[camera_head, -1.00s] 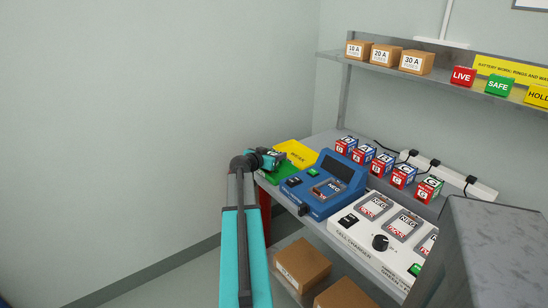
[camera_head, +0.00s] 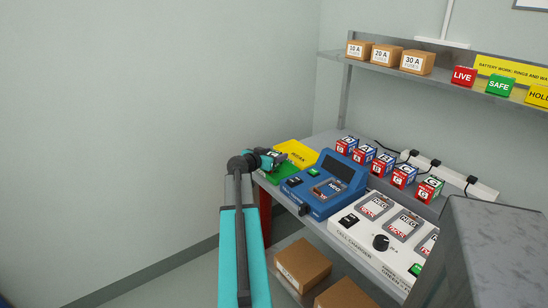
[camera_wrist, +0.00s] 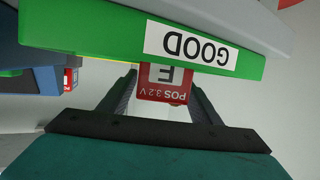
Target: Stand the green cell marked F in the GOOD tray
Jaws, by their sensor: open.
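The green GOOD tray (camera_head: 284,178) sits at the left end of the bench. In the wrist view the tray (camera_wrist: 90,34) appears upside down, its white GOOD label facing me. The red end of the cell marked F (camera_wrist: 163,82), reading POS 3.2 V, shows past the tray's rim. The rest of the cell is hidden behind the tray's wall, and it looks upright. My gripper (camera_wrist: 163,86) is open, with one finger on each side of the cell. In the head view my gripper (camera_head: 273,158) is over the tray, and the cell cannot be made out.
A yellow tray (camera_head: 298,150) lies behind the green one. A blue device (camera_head: 327,190) stands to the right, then a white cell charger (camera_head: 365,228). Several lettered cells (camera_head: 383,163) stand in a row behind. A shelf (camera_head: 440,84) runs above the bench.

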